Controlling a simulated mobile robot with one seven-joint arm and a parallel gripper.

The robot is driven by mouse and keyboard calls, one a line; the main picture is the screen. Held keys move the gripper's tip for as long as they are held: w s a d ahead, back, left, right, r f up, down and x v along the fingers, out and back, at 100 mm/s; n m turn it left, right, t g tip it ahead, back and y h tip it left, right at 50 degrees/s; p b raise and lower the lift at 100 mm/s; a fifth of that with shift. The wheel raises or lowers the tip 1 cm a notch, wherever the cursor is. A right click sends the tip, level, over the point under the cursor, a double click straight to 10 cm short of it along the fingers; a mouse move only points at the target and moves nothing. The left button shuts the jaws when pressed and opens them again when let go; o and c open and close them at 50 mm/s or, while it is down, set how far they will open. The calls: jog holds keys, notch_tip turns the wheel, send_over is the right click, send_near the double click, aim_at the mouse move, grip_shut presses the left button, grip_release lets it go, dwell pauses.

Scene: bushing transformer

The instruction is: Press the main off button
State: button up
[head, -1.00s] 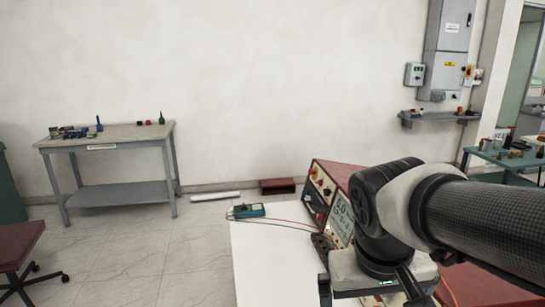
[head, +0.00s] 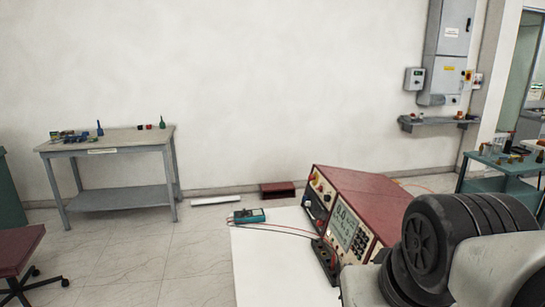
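A red-cased instrument (head: 365,193) stands on the white table, with knobs, a lit display and several small buttons on its front panel. I cannot tell whether one of these is the main off button. A grey wall cabinet (head: 449,45) at the upper right has a red and yellow switch (head: 467,76) on its right side. A small grey control box (head: 414,79) hangs to its left. No label reading main off is legible. My gripper is out of view; only links of my arm show at the lower right, in front of part of the instrument.
The white table (head: 265,265) carries a teal multimeter (head: 249,216) with red leads. A grey workbench (head: 105,140) with small parts stands at the left, near a red stool (head: 18,250). A wall shelf (head: 438,122) and a teal table (head: 503,166) are at the right.

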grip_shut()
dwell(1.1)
